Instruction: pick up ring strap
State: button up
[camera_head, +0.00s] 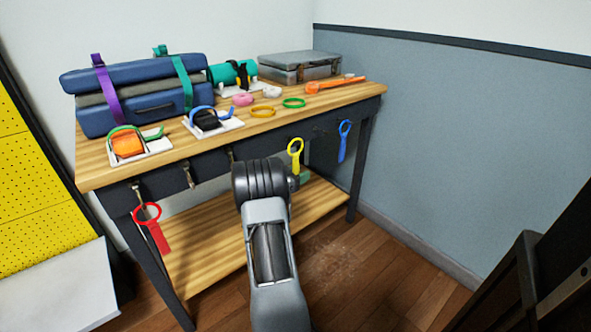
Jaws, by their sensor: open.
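Several ring straps with a loop at the top and a flat tail hang at the table's front edge. The red ring strap (152,227) hangs at the left from a metal hook, its tail tilted. The yellow ring strap (295,154) hangs near the middle, just above my arm's end. The blue ring strap (344,141) hangs to the right. My gripper (299,180) is at the end of my arm, just below the yellow strap in the picture. My arm's wrist hides most of it, and its fingertips are not clear. Nothing is seen held in it.
Empty hooks (188,176) are on the front. A lower shelf (205,262) lies beneath. Floor is clear at right.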

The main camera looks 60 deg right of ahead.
grip_shut()
dwell(0.3)
jog(key=shift+r, duration=0.1)
